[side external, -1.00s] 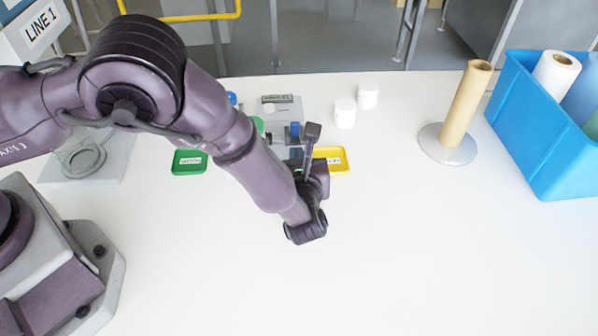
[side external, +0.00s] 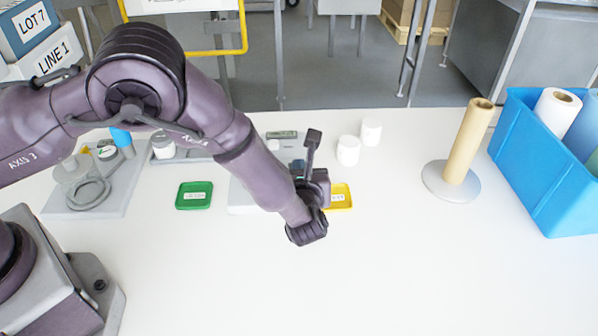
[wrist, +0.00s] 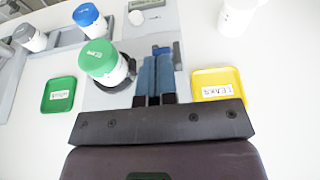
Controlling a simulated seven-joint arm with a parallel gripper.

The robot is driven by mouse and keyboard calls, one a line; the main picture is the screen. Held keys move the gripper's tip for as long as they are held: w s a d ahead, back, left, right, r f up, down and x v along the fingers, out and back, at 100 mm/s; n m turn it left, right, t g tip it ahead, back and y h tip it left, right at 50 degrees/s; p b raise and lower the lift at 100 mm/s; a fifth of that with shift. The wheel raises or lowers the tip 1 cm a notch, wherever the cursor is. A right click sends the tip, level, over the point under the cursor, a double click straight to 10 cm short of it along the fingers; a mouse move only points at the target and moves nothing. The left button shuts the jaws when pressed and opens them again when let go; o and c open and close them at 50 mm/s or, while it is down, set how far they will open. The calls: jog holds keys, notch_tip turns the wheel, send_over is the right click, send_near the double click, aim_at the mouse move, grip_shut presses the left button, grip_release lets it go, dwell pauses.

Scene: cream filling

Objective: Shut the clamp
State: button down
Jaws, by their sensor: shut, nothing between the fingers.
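A jar with a green cap (wrist: 98,58) stands in the wrist view, with a black ring-like part (wrist: 130,72) around its lower side. I take this part to be the clamp, but whether it is open or closed around the jar is unclear. My gripper (wrist: 156,62) has its blue fingers together and empty, just right of the jar. A small blue part shows at the fingertips; I cannot tell if they touch it. In the side external view my arm hides the jar and most of the grey fixture (side external: 240,197).
A green tray (wrist: 72,96) lies left and a yellow tray (wrist: 238,86) right. A blue-capped jar (wrist: 88,16) and a grey-capped jar (wrist: 30,38) stand farther back. White jars (side external: 348,150), a tube on a stand (side external: 450,185) and a blue crate (side external: 530,185) stand right. The front table is clear.

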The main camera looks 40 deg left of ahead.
jog(key=shift+w+a+r+g+h, duration=0.2)
jog(key=shift+w+r+g+h, duration=0.1)
jog(key=shift+g+h, duration=0.2)
jog(key=shift+w+a+r+g+h, duration=0.55)
jog(key=shift+a+r+g+h, duration=0.15)
jog(key=shift+g+h, duration=0.3)
jog(key=shift+w+a+r+g+h, duration=0.2)
jog(key=shift+w+a+g+h, duration=0.3)
jog(key=shift+g+h, duration=0.1)
jog(key=shift+w+a+r+g+h, duration=0.2)
jog(key=shift+w+a+g+h, duration=0.25)
jog(key=shift+g+h, duration=0.15)
jog(key=shift+w+a, duration=0.65)
jog(key=shift+w, duration=0.1)
jog(key=shift+r, duration=0.15)
jog(key=shift+r, duration=0.65)
